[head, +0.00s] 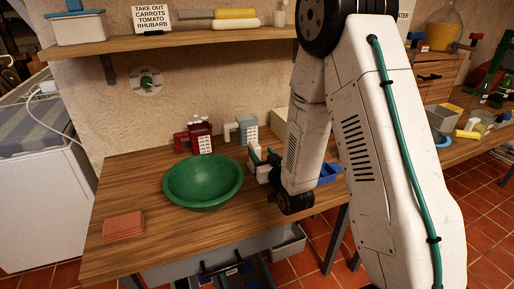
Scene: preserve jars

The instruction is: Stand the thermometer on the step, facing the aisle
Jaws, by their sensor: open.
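My gripper (263,160) is low over the right part of the wooden table, right of a green bowl. It is open; my own arm hides part of it, and I cannot tell whether anything is between the fingers. I cannot pick out the thermometer with certainty. A round white dial with a green centre (147,82) hangs on the wall, but its markings are too small to read. I cannot identify the step in this view.
The green bowl (203,182) stands mid-table. A red labelled container (200,137) and a pale teal labelled one (247,130) stand behind it. Orange-red folded cloths or tiles (123,227) lie front left. A blue tray (328,173) is partly behind my arm. A shelf (190,42) runs above.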

